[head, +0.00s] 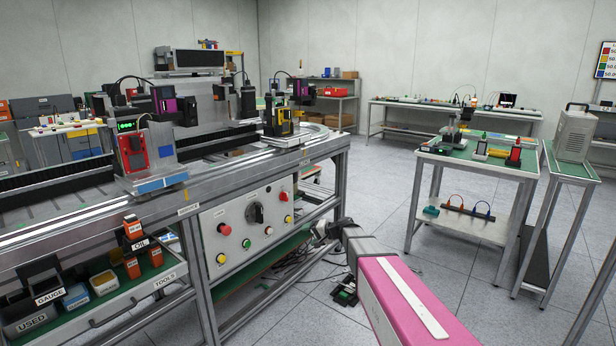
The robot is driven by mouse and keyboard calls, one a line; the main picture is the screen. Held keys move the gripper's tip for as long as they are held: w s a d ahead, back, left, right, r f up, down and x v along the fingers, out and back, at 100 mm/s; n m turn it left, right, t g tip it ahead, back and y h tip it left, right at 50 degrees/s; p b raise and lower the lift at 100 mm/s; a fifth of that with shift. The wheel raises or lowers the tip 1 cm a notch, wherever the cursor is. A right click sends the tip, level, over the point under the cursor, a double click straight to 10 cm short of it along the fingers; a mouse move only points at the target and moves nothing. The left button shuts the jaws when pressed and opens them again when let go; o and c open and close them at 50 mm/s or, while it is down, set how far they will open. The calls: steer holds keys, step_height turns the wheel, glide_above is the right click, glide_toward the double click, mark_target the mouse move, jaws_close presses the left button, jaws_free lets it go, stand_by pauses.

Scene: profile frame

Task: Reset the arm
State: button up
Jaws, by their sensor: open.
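My arm enters at the bottom right as a pink link with a white strip on top, leading to a grey joint.
A long workbench (188,214) with machines, a button panel (248,224) and a tool tray (110,299) fills the left. A small green-topped table (470,164) and a grey cabinet unit (573,132) stand right. Cables (295,268) lie on the floor; open floor lies between.

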steer(key=s+d+f+n+g+h, duration=0.1)
steer(key=s+d+f+g+h, duration=0.2)
steer(key=s+d, duration=0.6)
steer(key=s+d+f+n+g+h, duration=0.2)
steer(key=s+d+h, duration=0.6)
steer(key=s, duration=1.4)
steer(key=shift+d+f+g, duration=0.4)
steer(key=shift+d+f, duration=0.1)
